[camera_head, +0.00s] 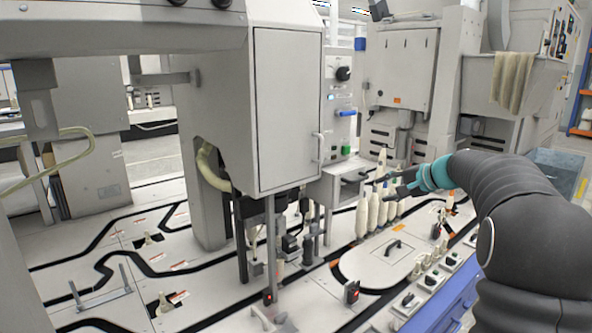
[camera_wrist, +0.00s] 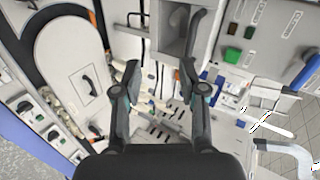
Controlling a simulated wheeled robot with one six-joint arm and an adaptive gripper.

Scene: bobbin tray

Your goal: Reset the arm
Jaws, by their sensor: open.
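My gripper (camera_head: 384,183) is at the end of my dark arm, which reaches in from the right in the head view. It hangs beside a row of pale upright bobbins (camera_head: 362,216) near the machine's small tray. In the wrist view the two fingers of my gripper (camera_wrist: 157,72) stand wide apart with nothing held between them. Bobbins show small and partly hidden between and below the fingers in the wrist view; I cannot tell whether any finger touches one.
A tall grey machine cabinet (camera_head: 287,110) stands left of my gripper. A grey tray (camera_head: 345,181) juts out close to the fingers. A white plate with a black handle (camera_head: 385,262) lies below. A row of switches (camera_head: 431,279) lines the blue-sided front edge.

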